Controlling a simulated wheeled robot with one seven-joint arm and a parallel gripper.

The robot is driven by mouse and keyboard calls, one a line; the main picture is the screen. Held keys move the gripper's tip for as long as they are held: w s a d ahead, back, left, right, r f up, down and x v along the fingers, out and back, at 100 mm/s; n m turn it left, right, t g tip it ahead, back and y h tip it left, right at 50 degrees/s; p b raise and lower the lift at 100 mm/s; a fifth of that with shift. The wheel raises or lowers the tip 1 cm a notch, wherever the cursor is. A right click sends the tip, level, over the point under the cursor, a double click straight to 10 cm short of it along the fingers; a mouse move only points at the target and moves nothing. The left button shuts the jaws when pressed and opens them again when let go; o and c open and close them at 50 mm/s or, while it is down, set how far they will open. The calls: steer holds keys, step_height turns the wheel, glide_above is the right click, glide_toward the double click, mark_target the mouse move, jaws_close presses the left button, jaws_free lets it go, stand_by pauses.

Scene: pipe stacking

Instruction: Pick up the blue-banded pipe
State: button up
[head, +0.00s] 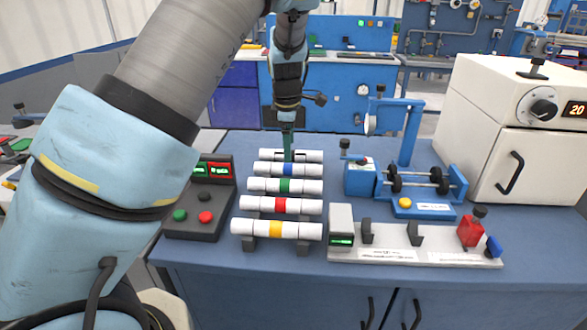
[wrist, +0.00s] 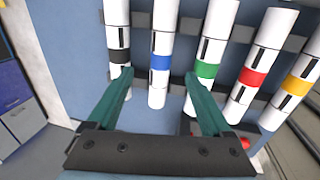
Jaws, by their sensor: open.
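The blue-banded pipe, white with a blue middle band, lies second from the back in a row on a rack (head: 303,250). It shows in the head view (head: 270,168) and upright in the wrist view (wrist: 159,95). My gripper (head: 287,157) is open and empty, pointing down over the back of the row. In the wrist view its two green fingers (wrist: 159,75) lie either side of the blue-banded pipe, apart from it. The left fingertip overlaps the black-banded pipe (wrist: 118,38); the right one is near the green-banded pipe (wrist: 207,48). Its height above the pipe is unclear.
Red-banded (head: 257,205) and yellow-banded (head: 255,227) pipes lie nearer the front. A control box (head: 207,192) stands left of the rack. A white fixture (head: 400,256), a blue weighted device (head: 415,182) and an oven (head: 515,130) stand to the right.

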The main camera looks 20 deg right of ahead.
mark_target(288, 165)
steer(key=f, duration=0.3)
steer(key=shift+w+d, duration=0.15)
steer(key=shift+w, duration=0.15)
steer(key=shift+w+f+p, duration=0.25)
steer(key=shift+f+p, duration=0.25)
steer(key=shift+f, duration=0.8)
steer(key=shift+w+f+p, duration=0.2)
steer(key=shift+f+p, duration=0.3)
steer(key=shift+f, duration=0.8)
steer(key=shift+c, duration=0.3)
jaws_close()
